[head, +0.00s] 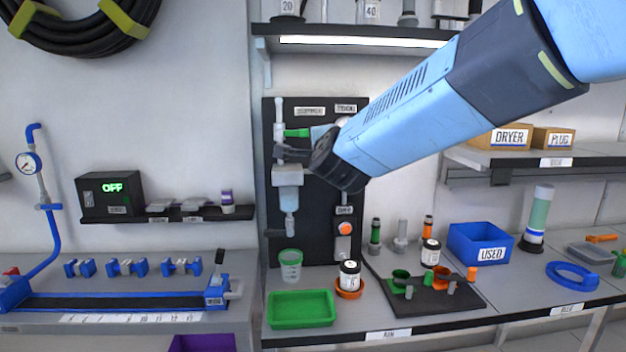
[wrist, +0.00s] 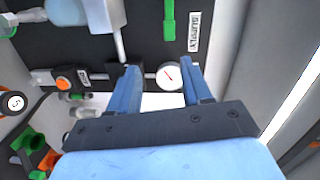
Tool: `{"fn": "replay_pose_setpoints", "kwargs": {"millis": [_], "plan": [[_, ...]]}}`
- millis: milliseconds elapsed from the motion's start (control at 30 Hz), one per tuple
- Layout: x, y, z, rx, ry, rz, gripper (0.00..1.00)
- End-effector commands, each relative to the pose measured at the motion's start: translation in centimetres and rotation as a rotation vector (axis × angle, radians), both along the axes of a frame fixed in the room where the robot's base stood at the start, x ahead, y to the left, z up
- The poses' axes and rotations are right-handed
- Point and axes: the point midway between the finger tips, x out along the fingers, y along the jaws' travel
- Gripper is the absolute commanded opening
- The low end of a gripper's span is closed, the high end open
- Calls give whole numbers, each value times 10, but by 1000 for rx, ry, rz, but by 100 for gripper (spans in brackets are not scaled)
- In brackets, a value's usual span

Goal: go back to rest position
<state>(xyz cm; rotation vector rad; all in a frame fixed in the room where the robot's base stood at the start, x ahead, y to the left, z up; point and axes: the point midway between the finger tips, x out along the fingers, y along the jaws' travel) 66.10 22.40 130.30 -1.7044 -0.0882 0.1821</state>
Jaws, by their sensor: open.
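My gripper (wrist: 160,85) is open in the wrist view, with two blue fingers spread apart and nothing between them. A round gauge with a red needle (wrist: 170,75) shows beyond and between the fingers; I cannot tell the gap to it. In the head view my light-blue arm reaches in from the upper right, and my gripper (head: 284,153) is in front of the black proportioner panel (head: 320,235). The panel carries a clear cylinder assembly (head: 288,178), a green handle (head: 297,133) and an orange knob (head: 345,228). My arm hides part of the panel.
Below the panel the worktop holds a green tray (head: 302,322), a clear cup (head: 290,265), a labelled jar (head: 349,274) and a dark mat (head: 440,303) with small parts. A blue USED bin (head: 480,246) stands right. A lit shelf (head: 365,40) overhangs; another shelf (head: 540,160) is at right.

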Motion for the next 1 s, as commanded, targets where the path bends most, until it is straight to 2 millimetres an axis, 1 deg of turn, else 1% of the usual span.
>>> {"fn": "replay_pose_setpoints", "kwargs": {"millis": [33, 167, 367, 400, 467, 500, 567, 600, 700, 800, 900, 1000], "plan": [[-8, -10, 0, -68, 17, 27, 49], [-32, -34, -10, -289, 85, 121, 49], [-82, -79, -38, -630, 216, 264, 49], [-94, -90, -45, -695, 247, 291, 49], [-112, -106, -55, -791, 294, 335, 49], [-125, -118, -63, -853, 330, 364, 49], [-147, -135, -73, -942, 383, 409, 49], [-161, -147, -81, -998, 421, 440, 49], [-197, -175, -98, -1121, 517, 517, 49], [-229, -198, -112, -1210, 602, 585, 49], [-252, -213, -121, -1265, 664, 637, 49], [-265, -221, -126, -1293, 699, 666, 49]]}}
